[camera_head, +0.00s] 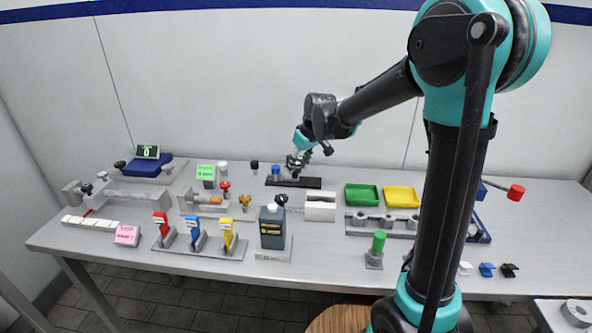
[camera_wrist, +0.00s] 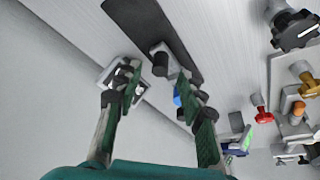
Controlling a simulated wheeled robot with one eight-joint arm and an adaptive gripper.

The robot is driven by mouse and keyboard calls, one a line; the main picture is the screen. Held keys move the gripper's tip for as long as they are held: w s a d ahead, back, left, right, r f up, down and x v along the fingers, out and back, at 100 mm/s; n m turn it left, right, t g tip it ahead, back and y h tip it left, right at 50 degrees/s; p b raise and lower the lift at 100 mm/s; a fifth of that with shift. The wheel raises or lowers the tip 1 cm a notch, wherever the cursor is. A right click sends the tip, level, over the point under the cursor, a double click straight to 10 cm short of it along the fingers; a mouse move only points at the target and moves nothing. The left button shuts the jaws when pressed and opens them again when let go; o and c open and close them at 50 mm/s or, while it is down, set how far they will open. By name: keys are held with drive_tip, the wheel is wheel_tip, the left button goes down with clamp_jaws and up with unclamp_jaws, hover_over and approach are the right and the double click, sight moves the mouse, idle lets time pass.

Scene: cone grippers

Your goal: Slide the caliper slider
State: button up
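A long black bar (camera_head: 307,183), which looks like the caliper, lies flat at the back middle of the table. It crosses the top of the wrist view (camera_wrist: 135,18). A pale block with a dark round knob (camera_wrist: 160,60), which looks like the slider, sits on the bar. A blue piece (camera_head: 276,170) stands at the bar's left part and is partly hidden behind a finger in the wrist view (camera_wrist: 178,96). My gripper (camera_head: 297,160) is just above the bar. Its fingers (camera_wrist: 158,79) are apart and empty, with the knob near the gap; I cannot tell whether they touch it.
A green tray (camera_head: 362,195) and a yellow tray (camera_head: 402,197) lie to the right. A white box (camera_head: 320,206) and a dark bottle (camera_head: 272,227) stand in front. A red-knobbed valve (camera_head: 225,187) stands to the left. The wall is close behind.

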sight(295, 170)
drive_tip(key=shift+x, duration=1.5)
clamp_jaws()
